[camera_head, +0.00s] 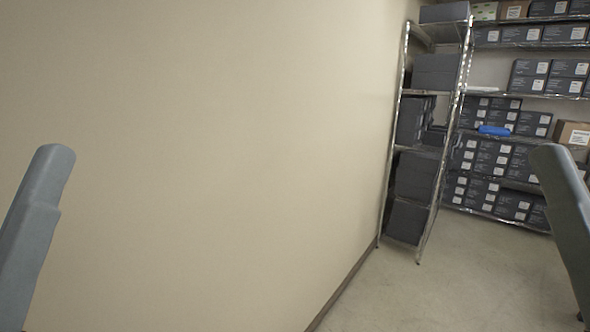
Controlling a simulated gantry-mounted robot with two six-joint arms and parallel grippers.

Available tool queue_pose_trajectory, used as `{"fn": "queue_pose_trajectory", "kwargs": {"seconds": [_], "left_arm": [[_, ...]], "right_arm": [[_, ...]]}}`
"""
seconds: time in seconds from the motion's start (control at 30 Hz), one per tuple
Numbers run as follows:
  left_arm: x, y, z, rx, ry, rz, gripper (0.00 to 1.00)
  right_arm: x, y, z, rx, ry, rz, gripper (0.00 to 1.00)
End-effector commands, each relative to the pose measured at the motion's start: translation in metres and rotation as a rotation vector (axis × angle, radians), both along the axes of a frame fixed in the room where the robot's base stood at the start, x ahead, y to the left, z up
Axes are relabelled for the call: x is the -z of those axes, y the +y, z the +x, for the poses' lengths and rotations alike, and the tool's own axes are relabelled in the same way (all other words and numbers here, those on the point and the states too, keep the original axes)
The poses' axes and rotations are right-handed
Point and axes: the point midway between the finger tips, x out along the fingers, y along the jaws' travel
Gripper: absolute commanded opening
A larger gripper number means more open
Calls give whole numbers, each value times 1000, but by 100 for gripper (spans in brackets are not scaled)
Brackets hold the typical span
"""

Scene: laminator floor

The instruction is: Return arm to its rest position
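Two grey-blue parts of my own arms show in the head view, one at the lower left edge and one at the right edge. Both point upward, and the right one leans to the left at its top. No gripper fingers show on either side, so I cannot see the grippers or anything they might hold.
A beige wall (220,150) fills the left and middle. A metal shelf rack (460,85) with dark boxes stands against it, and more shelves of labelled boxes (535,80) line the back. A blue item (494,130) lies on one shelf. The floor (450,285) in front is clear.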

Motion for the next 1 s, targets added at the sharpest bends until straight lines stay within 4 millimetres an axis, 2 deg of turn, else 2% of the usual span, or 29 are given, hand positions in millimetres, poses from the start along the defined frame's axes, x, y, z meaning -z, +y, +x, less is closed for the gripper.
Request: {"fn": "queue_pose_trajectory", "kwargs": {"seconds": [0.03, 0.2, 0.3, 0.4, 0.5, 0.6, 0.77, 0.87, 0.97, 1.0], "left_arm": [[-52, 0, 0, 0, 0, 0, 79], [-135, 0, 0, -1, 0, 1, 79], [-181, 0, 0, -1, 0, 1, 79], [-216, 0, 0, 0, 0, 1, 79], [-236, 0, 0, 0, 1, 1, 79], [-242, 0, 0, 0, 1, 1, 79], [-236, 0, 0, 0, 0, 1, 79], [-222, 0, 0, 0, 0, 1, 79], [-192, 0, 0, 0, 0, 1, 79], [-175, 0, 0, 0, 0, 1, 79]], "right_arm": [[-52, 0, 0, 0, 0, 0, 50], [-135, 0, 0, 0, -1, 0, 50], [-182, 0, 0, 0, -1, 0, 50], [-217, 0, 0, 0, -1, 0, 50], [-236, 0, 0, 0, 0, 0, 50], [-242, 0, 0, 0, 0, 0, 50], [-237, 0, 0, 0, 0, 0, 50], [-222, 0, 0, 0, 0, 0, 50], [-192, 0, 0, 0, 0, 0, 50], [-176, 0, 0, 0, 0, 0, 50]]}}
